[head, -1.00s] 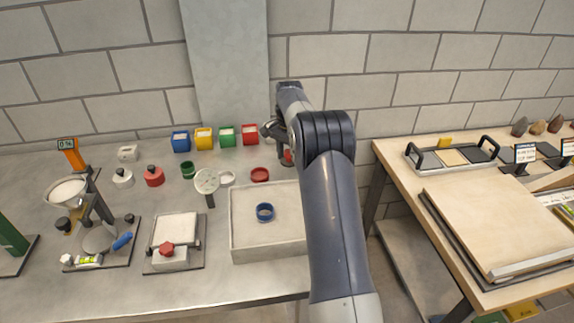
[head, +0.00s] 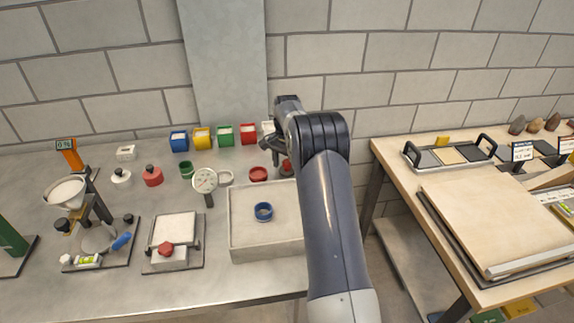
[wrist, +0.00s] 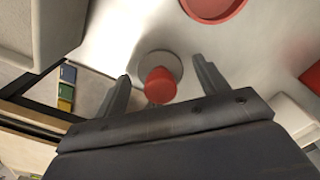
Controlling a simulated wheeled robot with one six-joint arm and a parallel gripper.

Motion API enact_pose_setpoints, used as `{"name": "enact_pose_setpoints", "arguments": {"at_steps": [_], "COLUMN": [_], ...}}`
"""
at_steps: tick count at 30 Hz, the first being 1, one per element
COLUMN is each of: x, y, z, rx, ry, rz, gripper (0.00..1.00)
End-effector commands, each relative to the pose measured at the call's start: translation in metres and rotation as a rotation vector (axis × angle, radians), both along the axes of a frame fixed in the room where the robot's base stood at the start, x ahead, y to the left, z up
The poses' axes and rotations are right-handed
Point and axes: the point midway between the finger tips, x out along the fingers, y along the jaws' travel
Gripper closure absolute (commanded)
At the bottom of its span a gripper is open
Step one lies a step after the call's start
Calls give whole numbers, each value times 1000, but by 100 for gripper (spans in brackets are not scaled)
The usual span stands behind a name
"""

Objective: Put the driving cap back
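A piece with a red knob on a round grey disc stands on the metal table (head: 210,280). I take it for the driving cap (wrist: 160,86); in the head view its red part (head: 287,167) shows just below my gripper (head: 277,141). In the wrist view my gripper (wrist: 163,80) is open, one finger on each side of the red knob, with gaps visible. A blue ring (head: 263,211) sits on the sand in the pale box (head: 236,250), left of my arm.
A red dish (head: 258,174) lies just left of the red knob. Coloured bins (head: 202,139) line the back. A wooden table (head: 405,180) stands at the right.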

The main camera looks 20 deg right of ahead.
Motion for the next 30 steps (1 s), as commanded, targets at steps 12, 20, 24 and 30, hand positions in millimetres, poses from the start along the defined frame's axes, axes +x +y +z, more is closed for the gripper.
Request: {"name": "enact_pose_setpoints", "arguments": {"at_steps": [12,20,24,30], "x": [1,1,1,1], "y": [0,0,0,0], "z": [18,74,100,120], "rx": [-1,-1,-1,0], "ry": [-3,-6,-4,-1], "rz": [0,0,0,0], "gripper": [31,31,31,31]}}
